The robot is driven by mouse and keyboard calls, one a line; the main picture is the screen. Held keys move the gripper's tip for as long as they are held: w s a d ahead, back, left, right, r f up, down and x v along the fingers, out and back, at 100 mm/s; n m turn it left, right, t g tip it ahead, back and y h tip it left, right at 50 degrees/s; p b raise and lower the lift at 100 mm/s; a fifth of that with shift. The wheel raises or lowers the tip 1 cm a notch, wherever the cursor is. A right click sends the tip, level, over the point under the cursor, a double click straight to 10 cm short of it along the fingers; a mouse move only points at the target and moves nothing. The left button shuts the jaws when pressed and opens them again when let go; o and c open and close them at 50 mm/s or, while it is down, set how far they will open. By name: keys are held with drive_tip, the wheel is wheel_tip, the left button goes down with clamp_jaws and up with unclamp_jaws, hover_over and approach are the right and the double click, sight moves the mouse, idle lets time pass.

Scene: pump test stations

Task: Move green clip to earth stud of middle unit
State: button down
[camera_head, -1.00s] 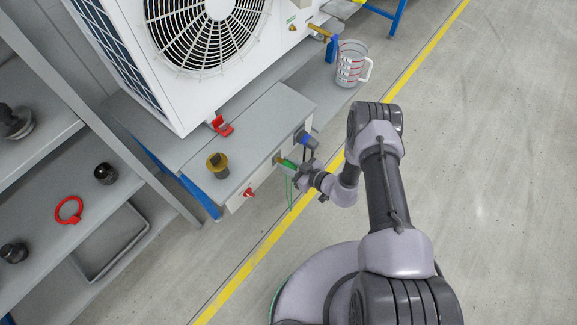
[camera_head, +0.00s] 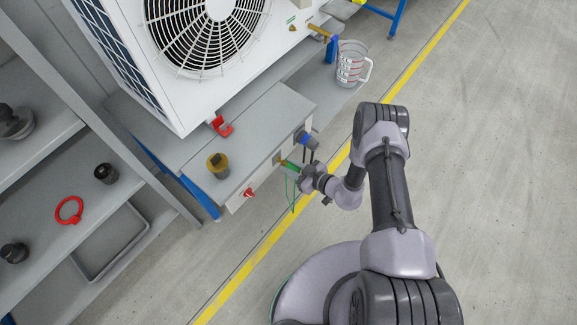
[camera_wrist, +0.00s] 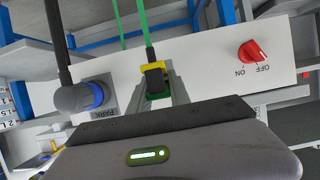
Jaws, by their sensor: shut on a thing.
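The green clip (camera_head: 292,167) is in my gripper (camera_head: 301,169), just in front of the grey box's white front panel. In the wrist view, the clip (camera_wrist: 156,88) shows dark and green between the fingers of my gripper (camera_wrist: 158,95), with a yellow piece at its far end. A green wire (camera_wrist: 143,22) runs from it. In the head view a small brass-coloured piece (camera_head: 282,161) shows between clip and panel; I cannot tell whether they touch. The white fan unit (camera_head: 185,98) stands behind the box. A small green-and-yellow mark (camera_head: 291,20) is on its side; I cannot make out its earth stud.
The panel has a red OFF/ON knob (camera_wrist: 253,51) and a blue-ringed plug (camera_wrist: 85,96) at PARK. A brass-and-black knob (camera_head: 218,165) stands on the box. A measuring jug (camera_head: 351,65) stands behind right. Shelves (camera_head: 45,170) are at left; the floor at right is clear.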

drive_tip(key=shift+s+d, duration=0.75)
drive_tip(key=shift+d, duration=0.15)
drive_tip(key=shift+s+d, duration=0.7)
drive_tip(key=shift+d, duration=0.2)
